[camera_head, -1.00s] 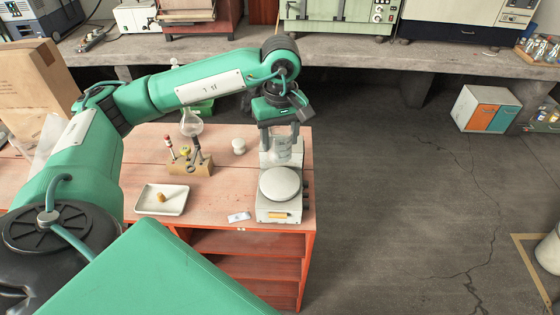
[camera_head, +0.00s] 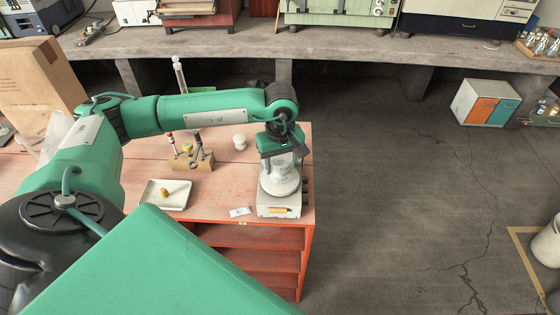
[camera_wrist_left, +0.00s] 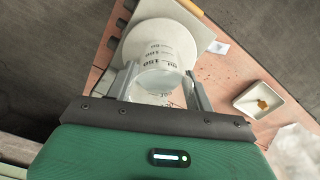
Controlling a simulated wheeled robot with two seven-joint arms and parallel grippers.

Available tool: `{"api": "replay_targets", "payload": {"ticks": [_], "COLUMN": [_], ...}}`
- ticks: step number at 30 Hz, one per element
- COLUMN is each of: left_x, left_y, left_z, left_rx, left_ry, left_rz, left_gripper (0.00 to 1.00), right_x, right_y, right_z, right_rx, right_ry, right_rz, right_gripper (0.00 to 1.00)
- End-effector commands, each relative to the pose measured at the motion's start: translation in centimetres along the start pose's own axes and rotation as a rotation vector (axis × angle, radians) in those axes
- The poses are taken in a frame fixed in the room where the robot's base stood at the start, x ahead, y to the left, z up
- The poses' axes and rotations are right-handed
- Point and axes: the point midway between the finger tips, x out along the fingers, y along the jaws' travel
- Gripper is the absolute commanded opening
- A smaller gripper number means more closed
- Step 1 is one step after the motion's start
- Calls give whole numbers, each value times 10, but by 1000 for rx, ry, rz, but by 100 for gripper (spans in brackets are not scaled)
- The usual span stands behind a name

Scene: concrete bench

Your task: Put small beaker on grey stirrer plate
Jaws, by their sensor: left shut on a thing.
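The small beaker (camera_wrist_left: 160,52) is clear glass with dark volume marks. My left gripper (camera_wrist_left: 155,80) is shut around it in the left wrist view. In the head view my left gripper (camera_head: 282,158) points down with the beaker between its fingers, over the round white top of the grey stirrer plate (camera_head: 278,207). The stirrer plate stands at the right front of the red-topped bench. The beaker overlaps the plate's round top in both views. I cannot tell whether its base touches the top. My right gripper is not in view.
A wooden rack (camera_head: 192,162) with upright items stands left of the plate. A white tray (camera_head: 164,195) with a small brown thing lies at the left front. A small white object (camera_head: 240,142) stands behind. A paper label (camera_head: 240,212) lies beside the plate.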

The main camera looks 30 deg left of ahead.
Motion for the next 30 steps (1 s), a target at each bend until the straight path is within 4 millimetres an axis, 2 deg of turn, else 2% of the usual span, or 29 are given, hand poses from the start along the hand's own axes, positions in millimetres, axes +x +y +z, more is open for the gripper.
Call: {"api": "replay_targets", "payload": {"ticks": [2,3,6,17,19,30], "left_x": [3,2,2,-2,-6,-83], "left_y": [0,0,0,0,1,1], "left_z": [0,0,0,0,0,-1], "left_rx": [0,0,0,0,0,1], "left_ry": [0,0,0,0,1,2], "left_rz": [1,0,0,0,3,5], "left_gripper": [27,59,75,75,75,75], "right_x": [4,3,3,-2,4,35], "right_y": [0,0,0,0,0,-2], "right_z": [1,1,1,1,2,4], "right_rx": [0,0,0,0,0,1], "right_ry": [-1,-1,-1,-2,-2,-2], "right_rz": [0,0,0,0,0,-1], "right_gripper": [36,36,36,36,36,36]}}
